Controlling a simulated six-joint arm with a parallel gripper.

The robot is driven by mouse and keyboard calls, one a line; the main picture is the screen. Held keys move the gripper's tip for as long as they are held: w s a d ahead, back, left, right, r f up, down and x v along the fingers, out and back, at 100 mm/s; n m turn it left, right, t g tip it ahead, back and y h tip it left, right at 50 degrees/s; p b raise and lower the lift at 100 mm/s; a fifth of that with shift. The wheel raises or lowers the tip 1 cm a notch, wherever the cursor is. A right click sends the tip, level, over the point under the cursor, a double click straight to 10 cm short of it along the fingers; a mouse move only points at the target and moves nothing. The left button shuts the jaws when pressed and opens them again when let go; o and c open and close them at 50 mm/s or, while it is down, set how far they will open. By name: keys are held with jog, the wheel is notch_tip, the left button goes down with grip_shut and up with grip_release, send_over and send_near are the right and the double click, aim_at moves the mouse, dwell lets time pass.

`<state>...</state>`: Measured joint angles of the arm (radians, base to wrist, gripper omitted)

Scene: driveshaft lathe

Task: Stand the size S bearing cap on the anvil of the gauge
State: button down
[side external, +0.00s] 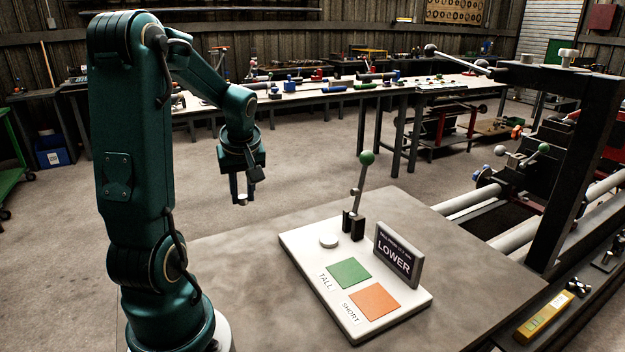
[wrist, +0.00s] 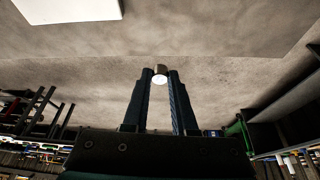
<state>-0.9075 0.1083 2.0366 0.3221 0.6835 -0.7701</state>
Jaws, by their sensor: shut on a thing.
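My gripper (side external: 242,190) is shut on a small, pale, round bearing cap (side external: 242,199), held in the air to the left of the gauge. In the wrist view the cap (wrist: 160,76) sits between the fingertips of my gripper (wrist: 160,80), with a bright face and a darker, brownish side. Its size mark cannot be read. The gauge (side external: 300,258) is a white board on the table. A round white disc, which looks like the anvil (side external: 328,241), sits on its back part with nothing on it. In the wrist view a corner of a white board (wrist: 70,8) shows at the top left.
The gauge carries a lever with a green ball (side external: 366,158), a sign reading LOWER (side external: 397,256), a green TALL pad (side external: 348,273) and an orange SHORT pad (side external: 375,301). The table (side external: 235,262) left of the gauge is clear. A dark frame (side external: 570,165) stands at right.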

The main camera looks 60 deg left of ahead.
jog(key=shift+w+d+r+m, duration=0.1)
jog(key=shift+w+d+m, duration=0.15)
jog(key=shift+m, duration=0.45)
jog(key=w+d+r+m+t+h, duration=0.1)
jog(key=w+d+r+m+t, duration=0.25)
jog(key=m, duration=0.25)
send_over(329, 237)
jog(key=s+d, duration=0.1)
jog(key=shift+g, duration=0.45)
notch_tip(329, 237, down, 6)
jog(key=shift+f, duration=0.15)
jog(key=shift+d+f, duration=0.1)
jog(key=shift+f, duration=1.95)
jog(key=shift+f, duration=0.1)
jog(key=c, duration=0.7)
grip_release()
